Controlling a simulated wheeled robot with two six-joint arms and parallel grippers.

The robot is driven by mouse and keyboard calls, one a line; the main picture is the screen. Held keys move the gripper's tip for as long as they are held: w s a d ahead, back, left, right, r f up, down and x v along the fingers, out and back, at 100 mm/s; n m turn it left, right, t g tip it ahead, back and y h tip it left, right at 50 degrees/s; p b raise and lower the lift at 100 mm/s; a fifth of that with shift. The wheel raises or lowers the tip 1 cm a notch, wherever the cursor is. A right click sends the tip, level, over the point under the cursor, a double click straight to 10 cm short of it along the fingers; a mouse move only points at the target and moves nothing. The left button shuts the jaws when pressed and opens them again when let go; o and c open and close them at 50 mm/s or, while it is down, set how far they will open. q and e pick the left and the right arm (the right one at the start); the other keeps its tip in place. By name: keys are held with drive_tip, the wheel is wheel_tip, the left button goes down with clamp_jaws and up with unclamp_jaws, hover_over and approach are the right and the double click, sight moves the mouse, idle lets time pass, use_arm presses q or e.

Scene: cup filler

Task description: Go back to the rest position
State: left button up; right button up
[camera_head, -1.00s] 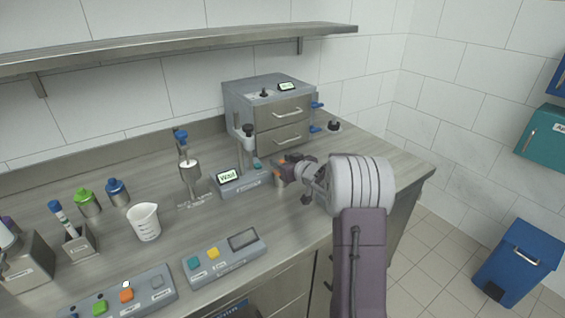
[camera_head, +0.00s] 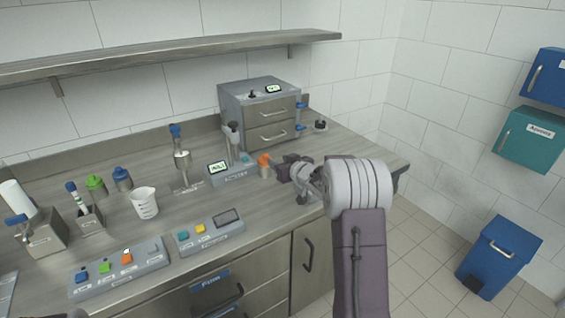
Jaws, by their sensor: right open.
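My right gripper (camera_head: 285,171) is over the counter on the right side of the picture, at the end of my white and purple right arm. It is open and apart from a small cup with an orange top (camera_head: 265,166), which stands on the counter just left of it. The cup filler (camera_head: 232,168), with a small lit display and a vertical post, stands left of that cup. My left gripper is not in view.
A grey two-drawer unit (camera_head: 262,115) stands at the back. A beaker (camera_head: 144,203), green-capped and blue-capped bottles and two button panels (camera_head: 210,232) stand to the left. A shelf (camera_head: 170,55) hangs above. Free floor lies at right, near a blue bin (camera_head: 498,258).

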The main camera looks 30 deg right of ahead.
drive_tip(key=s+a+r+n+y+p, duration=0.15)
drive_tip(key=a+r+p, duration=0.45)
drive_tip(key=a+r, duration=0.65)
drive_tip(key=s+a+f+g+p, duration=0.1)
drive_tip(key=s+f+g, duration=0.3)
drive_tip(key=s, duration=0.7)
drive_tip(key=s+a+f+m+g+h+p, duration=0.1)
drive_tip(key=s+a+f+g, duration=0.1)
drive_tip(key=s+f+g, duration=0.2)
drive_tip(key=s+a+f+m+g+p, duration=0.1)
drive_tip(key=s+f+g, duration=0.4)
drive_tip(key=s, duration=1.3)
wheel_tip(320, 180, down, 5)
drive_tip(key=shift+s+a+r+p, duration=0.15)
drive_tip(key=shift+s+p, duration=0.2)
